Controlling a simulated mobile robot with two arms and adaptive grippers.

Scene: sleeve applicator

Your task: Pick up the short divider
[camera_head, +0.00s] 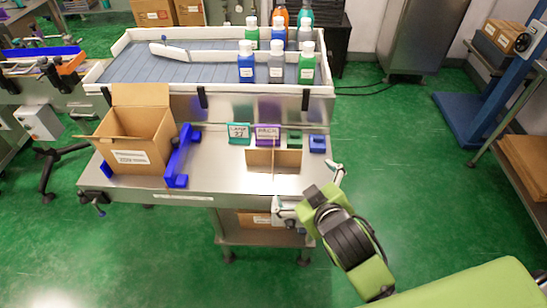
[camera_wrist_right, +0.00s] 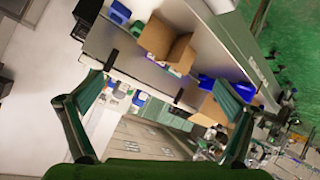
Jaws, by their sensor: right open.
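Two cardboard divider pieces stand crossed on the steel table, right of its middle. The long divider (camera_head: 258,158) runs left to right. The short divider (camera_head: 275,155) appears as a thin edge-on piece crossing it. In the right wrist view the cardboard dividers (camera_wrist_right: 163,38) show beyond the fingertips, left of the blue holder; I cannot tell the two pieces apart there. My right gripper (camera_head: 308,190) is open and empty, at the table's front right corner, to the right of and nearer than the dividers. It also shows in the right wrist view (camera_wrist_right: 160,78). My left gripper is not in view.
Left are a blue holder (camera_head: 182,158) and an open cardboard box (camera_head: 130,148). Bottles (camera_head: 276,68) stand on the raised conveyor.

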